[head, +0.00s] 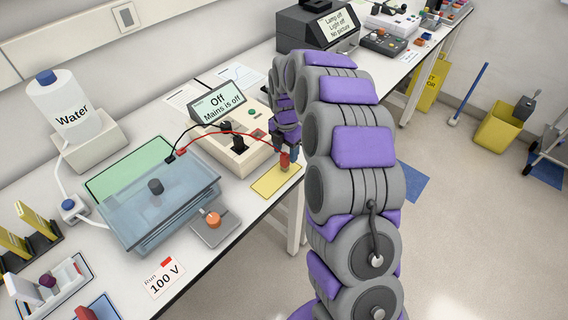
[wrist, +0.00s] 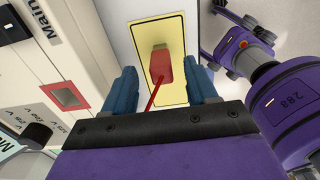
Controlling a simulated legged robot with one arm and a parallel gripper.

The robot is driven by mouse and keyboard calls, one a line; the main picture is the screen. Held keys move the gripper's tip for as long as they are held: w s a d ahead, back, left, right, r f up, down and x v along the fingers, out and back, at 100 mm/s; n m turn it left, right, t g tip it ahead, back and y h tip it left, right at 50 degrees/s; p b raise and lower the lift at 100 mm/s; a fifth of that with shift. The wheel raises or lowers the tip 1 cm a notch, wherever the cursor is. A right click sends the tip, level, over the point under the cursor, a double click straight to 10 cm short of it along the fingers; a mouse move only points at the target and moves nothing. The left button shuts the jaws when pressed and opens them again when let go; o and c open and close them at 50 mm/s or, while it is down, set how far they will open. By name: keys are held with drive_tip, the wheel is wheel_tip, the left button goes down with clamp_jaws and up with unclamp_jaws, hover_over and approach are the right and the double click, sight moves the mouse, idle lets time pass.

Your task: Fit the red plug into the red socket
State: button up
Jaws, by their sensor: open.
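The red plug (wrist: 162,66) stands on a yellow pad (wrist: 178,22) on the bench, with its red lead trailing off it. It also shows in the head view (head: 285,160), just below my gripper (head: 287,143). In the wrist view my gripper (wrist: 162,82) is open, with one blue finger on each side of the plug and a gap to both. The red socket (wrist: 66,96) is a red-framed square on the pale power supply, left of the gripper in the wrist view.
The power supply (head: 252,157) has a screen (head: 217,102) reading "Off, Mains is off". The bench edge is close to the pad.

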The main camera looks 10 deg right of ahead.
sight(285, 154)
wheel_tip(285, 154, down, 5)
drive_tip(key=shift+s+a+r+b, duration=0.1)
drive_tip(key=shift+a+r+b, duration=0.05)
drive_tip(key=shift+b, duration=0.6)
drive_tip(key=shift+a+r, duration=0.1)
drive_tip(key=c, duration=1)
drive_tip(key=shift+c, duration=0.2)
drive_tip(key=shift+r+p, duration=0.75)
drive_tip(key=shift+r, duration=1.1)
drive_tip(key=s+d+r+p, duration=0.1)
drive_tip(key=s+p, duration=0.1)
drive_tip(key=s, duration=1.4)
drive_tip(key=shift+d+r+p, duration=0.15)
drive_tip(key=shift+d+p, duration=0.2)
drive_tip(key=shift+d, duration=0.05)
drive_tip(key=shift+w, duration=0.1)
